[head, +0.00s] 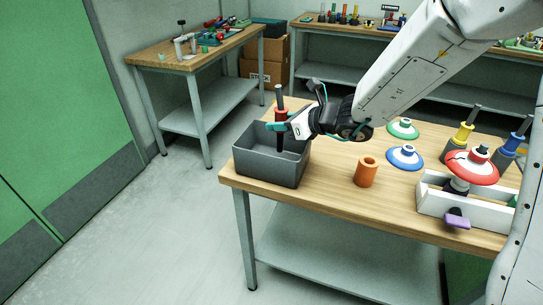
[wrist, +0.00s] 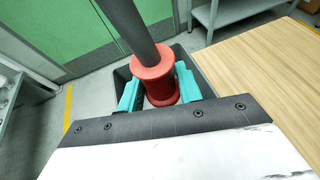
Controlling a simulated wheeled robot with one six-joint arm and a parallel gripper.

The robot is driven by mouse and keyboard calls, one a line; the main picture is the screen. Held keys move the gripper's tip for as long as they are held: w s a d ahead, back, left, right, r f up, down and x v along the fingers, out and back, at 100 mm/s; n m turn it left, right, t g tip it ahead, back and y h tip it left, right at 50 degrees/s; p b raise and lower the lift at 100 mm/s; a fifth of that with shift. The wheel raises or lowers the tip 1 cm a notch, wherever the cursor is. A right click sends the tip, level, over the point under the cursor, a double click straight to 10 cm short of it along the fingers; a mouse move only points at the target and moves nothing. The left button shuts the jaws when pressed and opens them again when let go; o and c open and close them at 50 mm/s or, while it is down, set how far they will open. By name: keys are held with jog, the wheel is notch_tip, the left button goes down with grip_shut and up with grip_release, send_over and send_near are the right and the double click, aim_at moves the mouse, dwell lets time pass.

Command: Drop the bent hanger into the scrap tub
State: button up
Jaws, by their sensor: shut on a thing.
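My gripper (head: 284,127) has teal fingertips shut on the bent hanger (head: 281,115), a red spool-shaped collar with a dark grey rod. The hanger also shows in the wrist view (wrist: 152,75), its red collar between the two fingertips (wrist: 157,90). It is held roughly upright over the scrap tub (head: 262,174), an open grey box at the left end of the wooden table. The hanger's lower end is dark and reaches down in front of the tub's inside. I cannot tell whether it touches the tub floor. The tub's rim shows around the collar in the wrist view (wrist: 205,80).
An orange hollow cylinder (head: 366,172) stands right of the tub. Green (head: 402,128) and blue (head: 405,157) discs lie behind it. A white fixture (head: 432,197) with a red disc (head: 472,168) is at the right, near yellow (head: 461,138) and blue (head: 511,149) rodded pieces.

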jog(key=o, duration=1.1)
jog(key=v, duration=0.8)
